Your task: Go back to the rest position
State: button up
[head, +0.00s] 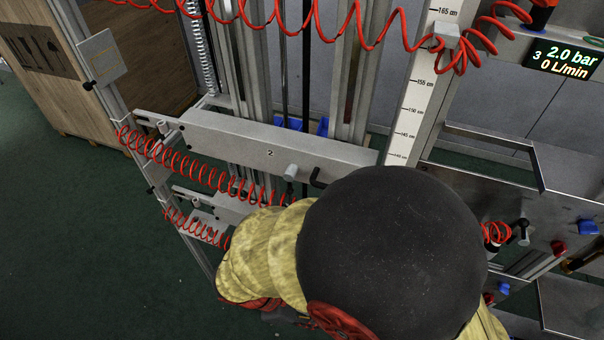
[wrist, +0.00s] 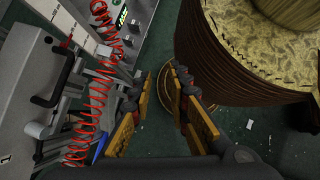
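My gripper (wrist: 158,88) shows in the wrist view with its two orange-padded fingers spread apart. Nothing is between them, and the dark green floor (wrist: 155,140) shows through the gap. In the head view my yellow and black arm fills the lower middle, and my gripper is hidden. The arm hangs in front of the frame with the grey crossbar marked 2 (head: 240,140). I cannot tell from these views how far the gripper is from the frame.
Red coiled hoses (head: 205,172) hang along the frame, also left of my gripper in the wrist view (wrist: 98,90). A display (head: 565,57) reads 2.0 bar and 0 L/min. A height scale (head: 420,90) stands centre right. A wooden crate (head: 75,110) stands left; floor below it is clear.

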jog(key=w+d+r+m+t+y+b, duration=0.1)
jog(key=w+d+r+m+y+b, duration=0.3)
jog(key=r+m+y, duration=0.5)
jog(key=w+d+r+m+t+h+b, duration=0.1)
jog(key=d+r+m+t+b, duration=0.2)
jog(key=d+r+m, duration=0.6)
jog(key=shift+d+r+t+h, duration=0.2)
jog(key=shift+d+t+h, duration=0.1)
jog(key=shift+d+t, duration=0.75)
jog(key=shift+w+d, duration=0.1)
jog(key=shift+d, duration=0.05)
jog(key=shift+c, duration=0.5)
